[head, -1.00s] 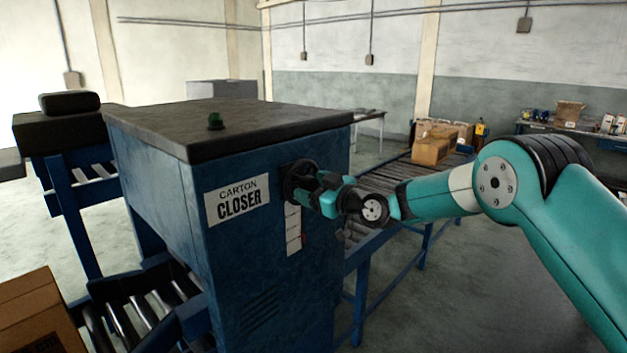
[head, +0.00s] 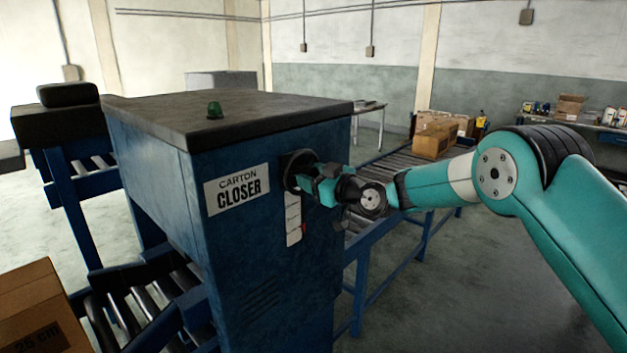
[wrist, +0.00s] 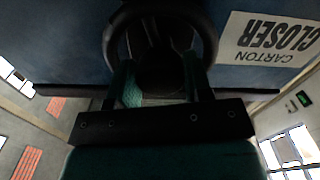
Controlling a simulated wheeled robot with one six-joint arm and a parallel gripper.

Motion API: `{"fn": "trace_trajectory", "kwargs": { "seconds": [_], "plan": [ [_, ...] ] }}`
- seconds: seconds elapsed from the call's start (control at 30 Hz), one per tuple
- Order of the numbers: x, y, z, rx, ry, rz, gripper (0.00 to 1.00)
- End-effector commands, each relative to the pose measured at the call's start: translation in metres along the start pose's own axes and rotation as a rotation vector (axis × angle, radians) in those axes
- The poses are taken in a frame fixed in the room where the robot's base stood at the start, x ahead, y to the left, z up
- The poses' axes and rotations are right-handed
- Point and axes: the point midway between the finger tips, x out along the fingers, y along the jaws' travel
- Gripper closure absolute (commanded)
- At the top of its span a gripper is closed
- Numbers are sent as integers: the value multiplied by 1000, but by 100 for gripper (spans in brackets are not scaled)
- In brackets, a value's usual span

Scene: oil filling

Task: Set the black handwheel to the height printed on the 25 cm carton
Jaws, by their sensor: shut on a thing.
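The black handwheel (head: 293,166) is on the side of the blue carton closer (head: 265,240), right of its white label. In the wrist view the handwheel's dark rim (wrist: 215,42) arcs around my fingertips. My gripper (head: 312,180) reaches it from the right and is shut on it; in the wrist view its teal fingers (wrist: 160,75) meet the wheel's dark middle part. A white scale strip (head: 293,217) with a small red mark hangs below the wheel; its figures are too small to read. The carton (head: 35,305) at the lower left has a dark print reading 25 cm.
A roller conveyor (head: 395,170) runs behind the closer with brown boxes (head: 435,138) on it. Infeed rollers (head: 135,310) lie beside the carton. Open floor lies at the lower right.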

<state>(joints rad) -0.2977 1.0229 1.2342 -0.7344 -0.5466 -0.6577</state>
Motion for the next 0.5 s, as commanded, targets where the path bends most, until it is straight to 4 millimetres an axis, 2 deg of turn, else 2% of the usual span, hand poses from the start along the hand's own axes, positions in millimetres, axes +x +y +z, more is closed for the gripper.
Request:
{"fn": "trace_trajectory", "kwargs": {
  "seconds": [0.5],
  "plan": [
    [0, -3, 4, 423, -1, -3, 78]
  ]
}}
